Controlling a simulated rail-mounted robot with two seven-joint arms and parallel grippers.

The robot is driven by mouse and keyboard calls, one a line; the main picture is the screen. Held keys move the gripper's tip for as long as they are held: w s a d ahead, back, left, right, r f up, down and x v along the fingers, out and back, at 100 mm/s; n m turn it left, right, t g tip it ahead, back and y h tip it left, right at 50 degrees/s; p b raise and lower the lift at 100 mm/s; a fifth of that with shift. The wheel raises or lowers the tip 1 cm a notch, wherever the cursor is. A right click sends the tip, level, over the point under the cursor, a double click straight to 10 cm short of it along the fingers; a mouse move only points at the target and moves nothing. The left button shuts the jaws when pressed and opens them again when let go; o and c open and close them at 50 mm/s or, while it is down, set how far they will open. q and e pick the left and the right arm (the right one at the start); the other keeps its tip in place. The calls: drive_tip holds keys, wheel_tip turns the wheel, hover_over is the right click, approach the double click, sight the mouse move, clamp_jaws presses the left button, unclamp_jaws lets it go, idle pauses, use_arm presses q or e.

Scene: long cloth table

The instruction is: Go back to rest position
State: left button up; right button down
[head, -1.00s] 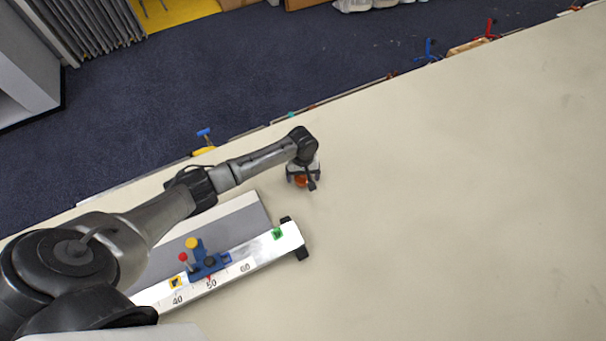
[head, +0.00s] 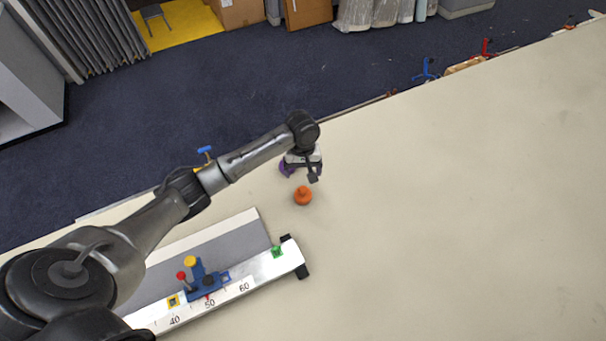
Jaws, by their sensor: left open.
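My left gripper (head: 301,172) is at the end of the arm that comes in from the left. It is open and empty, just above and behind a small orange knobbed object (head: 303,196) in the picture. The orange object stands on the cream table (head: 430,210) by itself, apart from the fingers. My right gripper does not show in the head view.
A ruled metal rail (head: 262,271) with a blue slider (head: 206,284) lies at the lower left, beside a grey board (head: 220,242). Blue (head: 427,70) and red (head: 487,47) clamps sit along the far table edge. The table's right side is clear.

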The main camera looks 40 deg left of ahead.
use_arm(q)
drive_tip(key=shift+r, duration=0.1)
idle(0.5)
drive_tip(key=w+d+r+m+t+y, duration=0.1)
drive_tip(key=w+d+r+m+t, duration=0.1)
drive_tip(key=r+m+t, duration=0.35)
drive_tip(key=w+d+r+m+t+y, duration=0.2)
drive_tip(key=w+r+m+t, duration=0.1)
drive_tip(key=r+m, duration=0.55)
drive_tip(key=s+d+r+t+p, duration=0.2)
drive_tip(key=s+d+r, duration=0.1)
drive_tip(key=s, duration=0.2)
drive_tip(key=s+d+f+n+g+p, duration=0.1)
drive_tip(key=s+f, duration=0.2)
drive_tip(key=s, duration=0.6)
drive_tip(key=s+d+f+n+g+h+p, duration=0.1)
drive_tip(key=s+f+g+p, duration=0.1)
drive_tip(key=s, duration=0.7)
drive_tip(key=s+d+f+g+p, duration=0.1)
drive_tip(key=s+f, duration=0.3)
drive_tip(key=s, duration=0.6)
drive_tip(key=shift+d+f+n+g+h+p, duration=0.3)
drive_tip(key=shift+f+n+g+h+p, duration=0.1)
drive_tip(key=shift+g+p, duration=0.2)
